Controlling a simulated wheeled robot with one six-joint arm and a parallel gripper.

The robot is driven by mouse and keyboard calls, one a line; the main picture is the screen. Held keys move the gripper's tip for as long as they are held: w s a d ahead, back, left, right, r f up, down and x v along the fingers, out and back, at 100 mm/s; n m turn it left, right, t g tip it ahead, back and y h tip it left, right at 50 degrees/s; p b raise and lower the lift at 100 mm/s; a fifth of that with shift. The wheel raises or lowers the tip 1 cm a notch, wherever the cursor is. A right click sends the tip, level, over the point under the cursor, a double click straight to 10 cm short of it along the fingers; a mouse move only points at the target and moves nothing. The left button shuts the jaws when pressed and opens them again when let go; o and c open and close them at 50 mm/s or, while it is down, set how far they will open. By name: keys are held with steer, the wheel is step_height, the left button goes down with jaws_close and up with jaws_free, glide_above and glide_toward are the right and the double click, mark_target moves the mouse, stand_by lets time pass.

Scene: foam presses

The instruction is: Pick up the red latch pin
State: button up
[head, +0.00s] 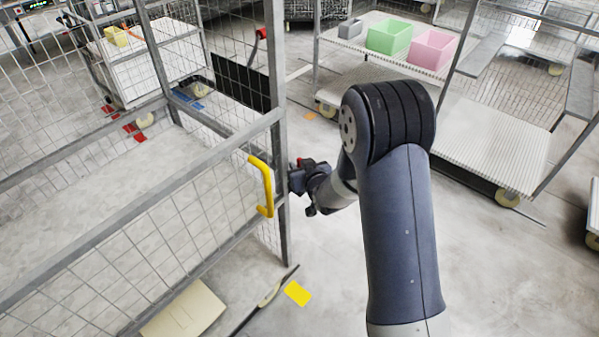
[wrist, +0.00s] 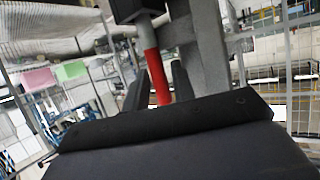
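The red latch pin (wrist: 157,76) hangs down from a grey metal post in the wrist view. Its upper part is a grey rod. The two dark fingers of my gripper (wrist: 158,92) stand on either side of it, with narrow gaps showing. The pin's lower end is hidden behind the dark gripper body. In the head view my gripper (head: 298,180) is beside the corner post of the wire cage, just right of the yellow handle. A small red bit (head: 306,162) shows at the gripper there; I cannot tell for certain whether it is the pin.
The wire cage (head: 150,192) fills the left, with a yellow handle (head: 263,186) on its side. Another red piece (head: 262,33) sits farther back. A shelf cart with a green bin (head: 389,38) and a pink bin (head: 431,50) stands behind.

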steer(key=shift+w+a+f, duration=0.1)
steer(key=shift+w+f, duration=0.05)
steer(key=shift+w, duration=0.05)
jaws_close()
steer(key=shift+r, duration=0.25)
stand_by(0.3)
